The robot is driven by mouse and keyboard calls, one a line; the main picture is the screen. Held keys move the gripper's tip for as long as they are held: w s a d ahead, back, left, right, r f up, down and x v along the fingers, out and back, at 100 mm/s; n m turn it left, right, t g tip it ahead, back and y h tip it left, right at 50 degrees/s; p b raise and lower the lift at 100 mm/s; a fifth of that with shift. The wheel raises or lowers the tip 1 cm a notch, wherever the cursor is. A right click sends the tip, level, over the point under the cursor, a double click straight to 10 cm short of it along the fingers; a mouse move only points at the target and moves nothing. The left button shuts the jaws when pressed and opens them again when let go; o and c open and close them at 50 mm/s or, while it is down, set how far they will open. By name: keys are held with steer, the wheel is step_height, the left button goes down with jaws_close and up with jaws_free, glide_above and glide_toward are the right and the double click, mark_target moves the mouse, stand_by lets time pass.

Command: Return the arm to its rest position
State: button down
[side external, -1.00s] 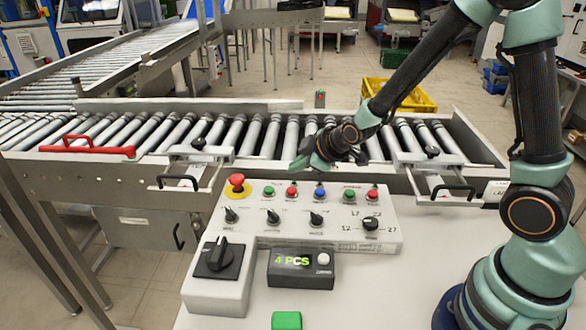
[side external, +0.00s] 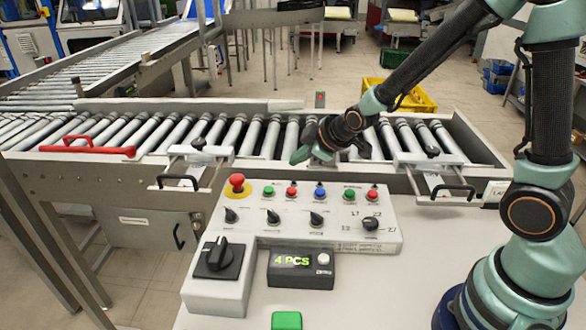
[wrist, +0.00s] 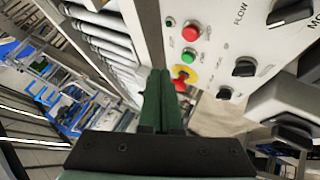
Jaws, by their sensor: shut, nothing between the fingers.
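My gripper (side external: 301,156) hangs above the back edge of the control panel, in front of the roller conveyor. Its fingers are shut with nothing between them. In the wrist view my gripper (wrist: 160,74) shows as two green fingers pressed together, pointing toward the panel's end near the red emergency button (wrist: 180,80). My arm reaches in from the right over the table. The control panel (side external: 330,238) carries a row of coloured buttons and several black knobs, and the gripper is clear of them.
The roller conveyor (side external: 255,135) runs behind the panel, with a red handle bar (side external: 87,149) at left. A display box (side external: 301,270) reading "4 PCS" and a large rotary switch (side external: 218,258) stand in front. A yellow crate (side external: 420,99) lies beyond the conveyor. The table right of the display is clear.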

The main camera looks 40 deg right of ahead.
steer(key=s+r+m+g, duration=0.1)
steer(key=s+r+m, duration=0.3)
steer(key=s, duration=0.5)
steer(key=s+d+r+m+g, duration=0.1)
steer(key=s+r+m, duration=0.3)
steer(key=s+r, duration=0.4)
steer(key=shift+s+d+g, duration=0.3)
steer(key=shift+s+g, duration=0.35)
steer(key=shift+g, duration=0.05)
